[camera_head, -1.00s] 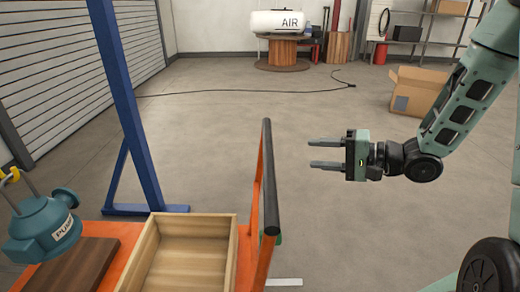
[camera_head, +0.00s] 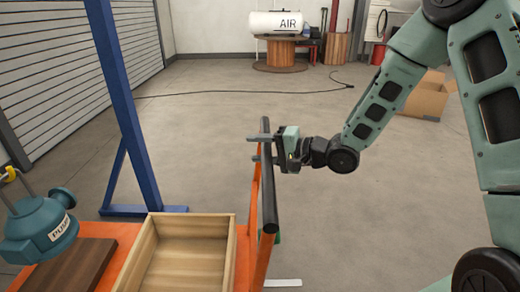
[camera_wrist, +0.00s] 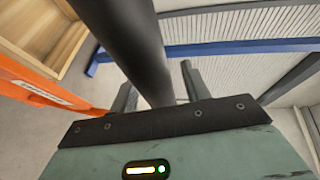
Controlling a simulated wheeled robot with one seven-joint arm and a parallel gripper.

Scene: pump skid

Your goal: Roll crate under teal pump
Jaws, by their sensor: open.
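The teal pump (camera_head: 40,228), labelled PUMP, hangs from a yellow hook at the left edge. An open, empty wooden crate (camera_head: 146,250) sits on an orange cart (camera_head: 112,231), right of a dark brown board (camera_head: 72,264). The cart has a black push handle (camera_head: 268,190) on its right. My gripper (camera_head: 254,149) is open, its two fingers at the handle from the right. In the wrist view the handle (camera_wrist: 130,40) runs between the two fingers (camera_wrist: 158,90). I cannot tell whether they touch it. The crate also shows there at top left (camera_wrist: 40,65).
A blue gantry post (camera_head: 122,100) stands behind the cart, its foot on the floor. A cardboard box (camera_head: 420,98) is at the right. An air tank (camera_head: 290,22) and a thin hose (camera_head: 230,92) lie far back. The floor between is clear.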

